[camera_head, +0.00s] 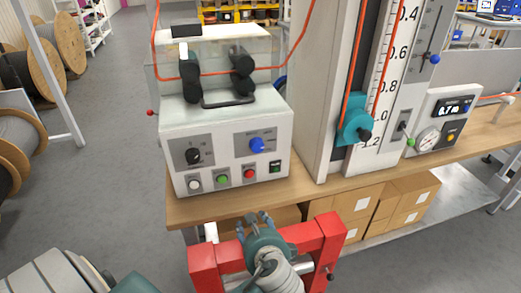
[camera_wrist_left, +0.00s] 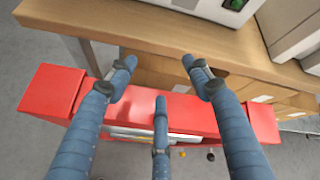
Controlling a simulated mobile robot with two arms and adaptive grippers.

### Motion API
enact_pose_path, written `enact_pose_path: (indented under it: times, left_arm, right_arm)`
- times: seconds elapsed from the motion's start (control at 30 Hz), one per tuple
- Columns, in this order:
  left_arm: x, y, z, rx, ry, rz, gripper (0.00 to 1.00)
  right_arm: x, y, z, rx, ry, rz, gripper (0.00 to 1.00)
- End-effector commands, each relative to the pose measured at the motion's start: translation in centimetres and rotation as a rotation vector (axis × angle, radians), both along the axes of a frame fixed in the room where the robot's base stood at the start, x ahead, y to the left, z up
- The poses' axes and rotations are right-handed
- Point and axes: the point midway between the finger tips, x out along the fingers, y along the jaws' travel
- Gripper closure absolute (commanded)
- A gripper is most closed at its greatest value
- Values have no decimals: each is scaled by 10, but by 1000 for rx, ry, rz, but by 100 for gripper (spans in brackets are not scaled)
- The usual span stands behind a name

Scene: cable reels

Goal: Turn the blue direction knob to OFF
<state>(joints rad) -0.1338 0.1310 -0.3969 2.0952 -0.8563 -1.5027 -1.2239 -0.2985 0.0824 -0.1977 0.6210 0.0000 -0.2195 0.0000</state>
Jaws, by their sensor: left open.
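The blue direction knob (camera_head: 257,145) sits on a grey plate at the right of the white control box's (camera_head: 227,187) front panel. Its labels are too small to read, so I cannot tell which setting it is at. My left gripper (camera_head: 258,218) is below and in front of the box, short of the bench edge and apart from the knob. In the left wrist view its blue fingers (camera_wrist_left: 158,75) are spread and empty, above a red frame. The knob is out of that view. My right gripper is not in view.
A black knob (camera_head: 194,156) and white, green and red buttons (camera_head: 249,174) share the panel. The red frame (camera_head: 331,238) stands under my gripper, before the wooden bench (camera_head: 300,197). A tall scale column (camera_head: 329,90) stands right of the box. Cardboard boxes (camera_head: 357,203) sit below.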

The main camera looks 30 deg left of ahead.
Motion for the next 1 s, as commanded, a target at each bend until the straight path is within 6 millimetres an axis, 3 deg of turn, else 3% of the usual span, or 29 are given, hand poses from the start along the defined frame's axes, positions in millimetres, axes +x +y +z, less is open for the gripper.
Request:
enact_pose_path:
  times: [0.1, 0.2, 0.37, 0.57, 1.0]
  left_arm:
    - [39, 5, 55, 357, 63, -119, 50]
    - [59, 3, 99, 634, 134, -168, 50]
    - [73, -2, 141, 882, 210, -181, 50]
    - [83, 8, 151, 937, 231, -179, 50]
    - [133, 67, 151, 932, 230, -180, 50]
  right_arm:
    - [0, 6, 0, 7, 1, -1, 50]
    - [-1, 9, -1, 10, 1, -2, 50]
    - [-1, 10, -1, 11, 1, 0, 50]
    - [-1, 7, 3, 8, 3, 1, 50]
    - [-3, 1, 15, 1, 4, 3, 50]
